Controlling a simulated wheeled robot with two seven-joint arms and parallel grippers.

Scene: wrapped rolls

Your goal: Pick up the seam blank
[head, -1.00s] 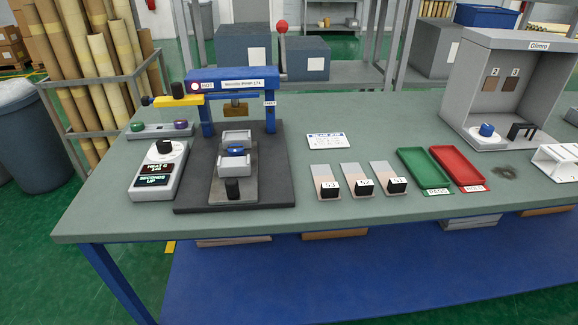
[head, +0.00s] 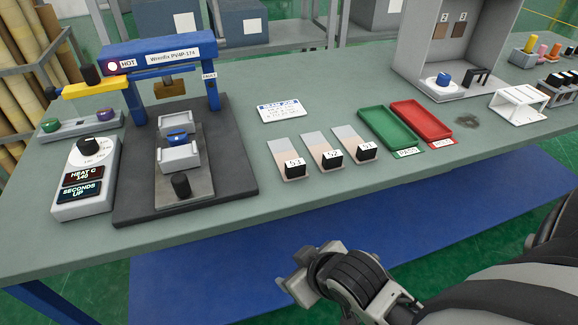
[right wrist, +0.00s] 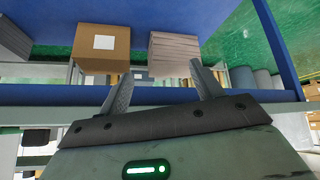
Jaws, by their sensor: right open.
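Three pale seam blanks, each with a black numbered block at its near end, lie in a row on the bench: left blank (head: 289,160), middle blank (head: 322,152), right blank (head: 353,146). The small labels are hard to read surely. My right gripper (head: 293,284) is in front of the bench's near edge, below and apart from the blanks. In the right wrist view, its two fingers (right wrist: 164,88) are spread with nothing between them. My left gripper is out of view.
A heat press (head: 165,130) and control box (head: 88,180) stand left on the bench (head: 240,205). Right of the blanks are a green tray (head: 389,129), red tray (head: 421,122) and grey booth (head: 450,50). The wrist view shows a cardboard box (right wrist: 101,50) on a lower level.

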